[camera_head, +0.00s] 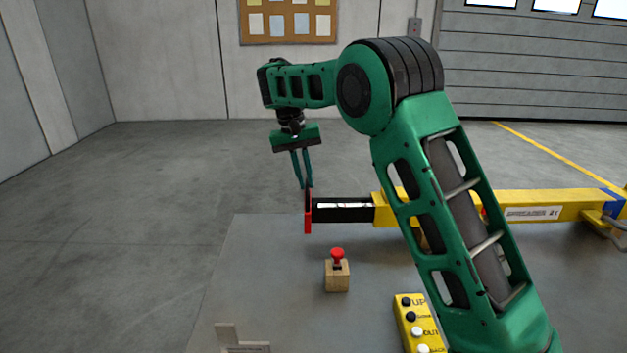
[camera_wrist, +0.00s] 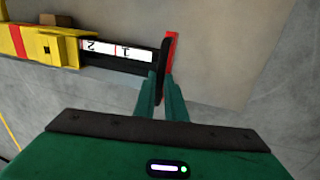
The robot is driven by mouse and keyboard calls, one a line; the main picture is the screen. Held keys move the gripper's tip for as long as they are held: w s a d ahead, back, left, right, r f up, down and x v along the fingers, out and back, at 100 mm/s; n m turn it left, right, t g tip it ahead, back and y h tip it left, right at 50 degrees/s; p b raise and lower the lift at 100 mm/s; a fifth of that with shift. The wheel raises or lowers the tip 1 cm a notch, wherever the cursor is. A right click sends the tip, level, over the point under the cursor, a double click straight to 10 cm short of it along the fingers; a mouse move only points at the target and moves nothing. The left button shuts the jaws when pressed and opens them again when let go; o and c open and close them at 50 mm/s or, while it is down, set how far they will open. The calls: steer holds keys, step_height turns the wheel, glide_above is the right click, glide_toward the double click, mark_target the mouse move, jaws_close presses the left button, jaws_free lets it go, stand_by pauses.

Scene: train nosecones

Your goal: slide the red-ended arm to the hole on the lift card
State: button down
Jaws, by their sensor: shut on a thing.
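The red-ended arm is a black bar with a white scale strip (camera_head: 343,206), coming out of the left end of a yellow beam (camera_head: 540,206) labelled SPREADER 41. Its red end plate (camera_head: 307,215) faces left. My gripper (camera_head: 305,187) reaches down from above and is shut on the top of the end plate. In the wrist view the gripper (camera_wrist: 161,100) has its fingers on either side of the plate's black edge, with the red face (camera_wrist: 172,45) beyond. The numbers 1 and 2 show on the strip (camera_wrist: 107,50) there. I cannot make out a lift card.
A red button on a wooden block (camera_head: 337,275) stands on the grey table (camera_head: 270,270). A yellow control box (camera_head: 416,325) with several buttons is at the front, and a pale bracket (camera_head: 240,342) at front left. Floor left of the end plate is open.

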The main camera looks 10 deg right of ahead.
steer(key=c, duration=1.8)
jaws_free()
steer(key=shift+r, duration=0.1)
steer(key=r, duration=0.3)
steer(key=a+r, duration=0.1)
steer(key=r, duration=0.3)
steer(key=a+r, duration=0.1)
steer(key=r, duration=0.2)
steer(key=shift+w+r, duration=0.2)
steer(key=shift+w, duration=0.1)
steer(key=shift+d, duration=0.1)
